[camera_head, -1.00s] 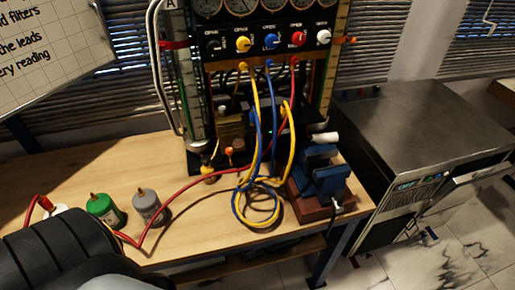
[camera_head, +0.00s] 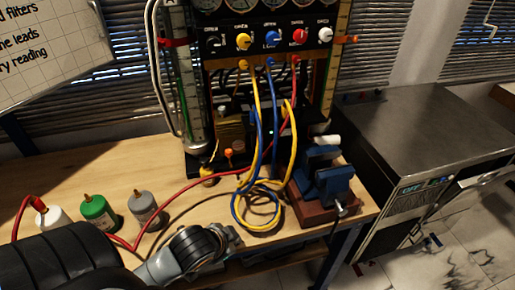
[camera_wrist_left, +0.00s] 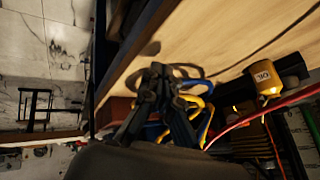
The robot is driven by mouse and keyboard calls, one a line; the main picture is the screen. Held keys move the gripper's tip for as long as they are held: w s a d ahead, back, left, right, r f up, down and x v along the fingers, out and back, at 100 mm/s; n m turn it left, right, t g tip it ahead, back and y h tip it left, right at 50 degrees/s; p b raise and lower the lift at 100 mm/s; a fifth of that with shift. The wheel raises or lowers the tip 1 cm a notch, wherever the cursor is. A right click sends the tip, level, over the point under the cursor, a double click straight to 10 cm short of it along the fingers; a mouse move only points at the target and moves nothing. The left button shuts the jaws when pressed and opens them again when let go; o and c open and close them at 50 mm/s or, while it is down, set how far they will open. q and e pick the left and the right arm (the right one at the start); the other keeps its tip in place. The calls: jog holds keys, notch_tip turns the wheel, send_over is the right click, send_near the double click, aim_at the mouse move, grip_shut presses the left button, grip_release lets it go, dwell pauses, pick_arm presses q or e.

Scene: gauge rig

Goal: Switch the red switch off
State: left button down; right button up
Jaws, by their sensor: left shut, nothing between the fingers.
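I cannot make out a clear red switch. A red knob (camera_head: 300,36) sits on the black panel (camera_head: 270,38) at the top of the rig, between a blue and a white knob. My left arm comes in from the lower left in the head view, at the bench's front edge. Its fingertips are hard to make out there. In the left wrist view my left gripper (camera_wrist_left: 165,75) is shut and empty, with the bench edge and the blue and yellow hoses beyond it. It is well below the panel. My right gripper is out of view.
Yellow, blue and red hoses (camera_head: 262,205) loop down onto the bench. A blue vise (camera_head: 325,180) stands right of them. White, green (camera_head: 98,211) and grey (camera_head: 145,208) bottles stand at the left. A metal cabinet (camera_head: 420,120) with an OFF display is at the right.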

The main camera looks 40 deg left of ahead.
pick_arm(q)
jog(key=w+a+r+m+t, duration=0.3)
jog(key=w+a+r+m, duration=0.1)
jog(key=w+r, duration=0.3)
jog(key=w+a+r+m+t+h, duration=0.1)
jog(key=w+a+r+m+t, duration=0.2)
jog(key=w+r, duration=0.4)
jog(key=shift+w+a+r+m, duration=0.2)
jog(key=shift+w+a+m, duration=0.1)
jog(key=shift+a+m, duration=0.15)
jog(key=shift+w+a+f, duration=0.1)
jog(key=p, duration=0.1)
send_near(260, 140)
jog(key=w+d, duration=0.3)
jog(key=d, duration=0.1)
jog(key=w+f, duration=0.1)
jog(key=a+f, duration=0.1)
jog(key=w+a+f, duration=0.1)
jog(key=f, duration=0.1)
jog(key=shift+w+a+p, duration=0.25)
jog(key=shift+w+p, duration=0.05)
